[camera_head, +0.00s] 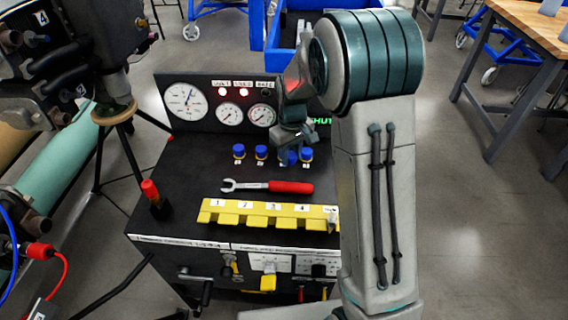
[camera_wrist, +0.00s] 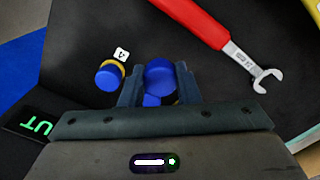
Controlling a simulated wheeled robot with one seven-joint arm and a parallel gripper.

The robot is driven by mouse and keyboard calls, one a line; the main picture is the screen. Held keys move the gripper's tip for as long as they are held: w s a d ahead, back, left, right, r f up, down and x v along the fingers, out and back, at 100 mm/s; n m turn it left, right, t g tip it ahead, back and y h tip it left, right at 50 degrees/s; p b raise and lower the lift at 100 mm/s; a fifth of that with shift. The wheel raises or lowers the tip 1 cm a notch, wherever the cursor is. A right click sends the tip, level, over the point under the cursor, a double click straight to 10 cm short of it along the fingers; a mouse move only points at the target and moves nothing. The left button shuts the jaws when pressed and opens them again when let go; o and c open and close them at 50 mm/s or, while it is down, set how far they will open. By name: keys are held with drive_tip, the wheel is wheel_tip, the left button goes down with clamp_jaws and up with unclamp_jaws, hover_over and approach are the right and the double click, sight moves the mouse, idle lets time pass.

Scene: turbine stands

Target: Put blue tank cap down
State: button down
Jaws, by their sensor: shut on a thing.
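My gripper (camera_wrist: 159,88) is shut on a blue tank cap (camera_wrist: 160,72), which sits between its two fingers in the wrist view. A smaller blue patch shows just below it between the fingers; I cannot tell what it belongs to. In the head view my gripper (camera_head: 289,150) is low over the black bench top, in the row of blue caps, and partly hides the blue at its tip. Whether the held cap touches anything below is hidden. A blue cap on a yellow base (camera_wrist: 110,75) stands beside the gripper, near a label 4.
Two more blue caps (camera_head: 238,151) stand left of my gripper, and one (camera_head: 307,155) stands right. A red-handled wrench (camera_head: 290,187) lies in front, then a yellow numbered rack (camera_head: 260,215). A gauge panel (camera_head: 215,105) stands behind.

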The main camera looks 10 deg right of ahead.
sight(286, 173)
drive_tip(key=shift+w+a+f, duration=0.25)
drive_tip(key=shift+a+f, duration=0.2)
drive_tip(key=shift+a, duration=0.25)
drive_tip(key=shift+f, duration=2)
drive_tip(key=shift+f, duration=0.15)
drive_tip(key=c, duration=1.1)
unclamp_jaws()
